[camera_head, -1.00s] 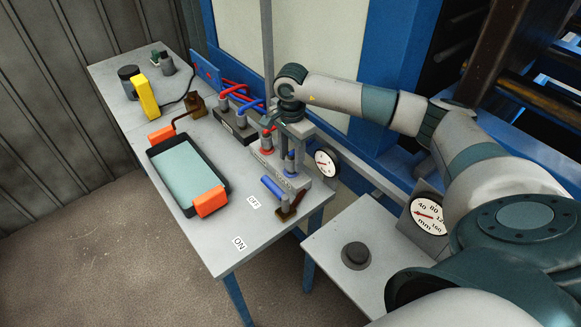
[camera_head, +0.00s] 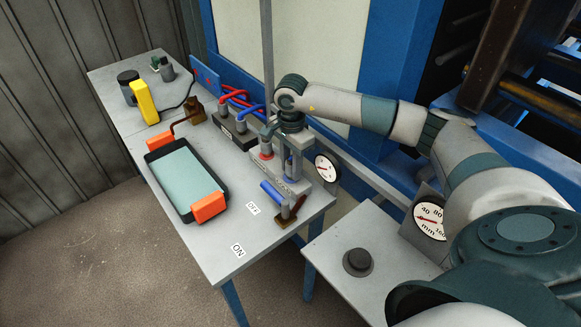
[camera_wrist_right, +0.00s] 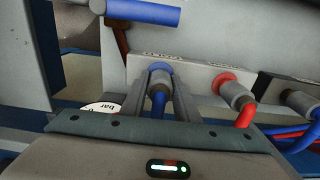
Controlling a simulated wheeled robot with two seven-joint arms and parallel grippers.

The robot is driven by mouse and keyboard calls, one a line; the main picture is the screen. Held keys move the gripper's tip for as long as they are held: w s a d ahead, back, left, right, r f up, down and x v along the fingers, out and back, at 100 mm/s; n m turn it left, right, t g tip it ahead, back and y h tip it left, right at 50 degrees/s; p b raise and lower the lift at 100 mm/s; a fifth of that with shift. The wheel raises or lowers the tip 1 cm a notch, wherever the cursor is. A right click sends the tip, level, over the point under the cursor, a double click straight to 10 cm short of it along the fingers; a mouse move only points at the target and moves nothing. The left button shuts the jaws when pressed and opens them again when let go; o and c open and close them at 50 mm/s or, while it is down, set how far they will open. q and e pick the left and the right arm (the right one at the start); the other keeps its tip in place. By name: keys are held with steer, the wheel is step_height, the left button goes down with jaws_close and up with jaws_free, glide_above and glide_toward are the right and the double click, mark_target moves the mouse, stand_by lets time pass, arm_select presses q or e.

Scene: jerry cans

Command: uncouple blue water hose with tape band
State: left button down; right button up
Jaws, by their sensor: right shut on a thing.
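The blue water hose (camera_wrist_right: 158,106) shows in the right wrist view, with a grey collar and a blue ring (camera_wrist_right: 160,68) at a pale coupling block (camera_wrist_right: 190,75). My right gripper (camera_wrist_right: 162,88) has its fingers on either side of this coupling and is shut on it. In the head view, my right gripper (camera_head: 291,167) points down over the same block (camera_head: 262,170), and its fingers partly hide the blue coupling. I cannot make out a tape band. A red coupling (camera_head: 266,151) sits beside it, with a red hose (camera_wrist_right: 246,115). My left gripper is not in view.
A blue-handled lever (camera_head: 273,193) stands at the block's near end, close to my right gripper. A gauge (camera_head: 326,168) is to its right. A dark block (camera_head: 237,133) with red and blue hoses lies behind. An orange-handled tablet (camera_head: 186,178) lies left.

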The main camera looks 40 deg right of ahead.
mark_target(291, 156)
steer(key=shift+r, duration=0.6)
jaws_close()
steer(key=shift+r, duration=0.15)
steer(key=shift+r+p, duration=1.1)
steer(key=shift+r, duration=1.35)
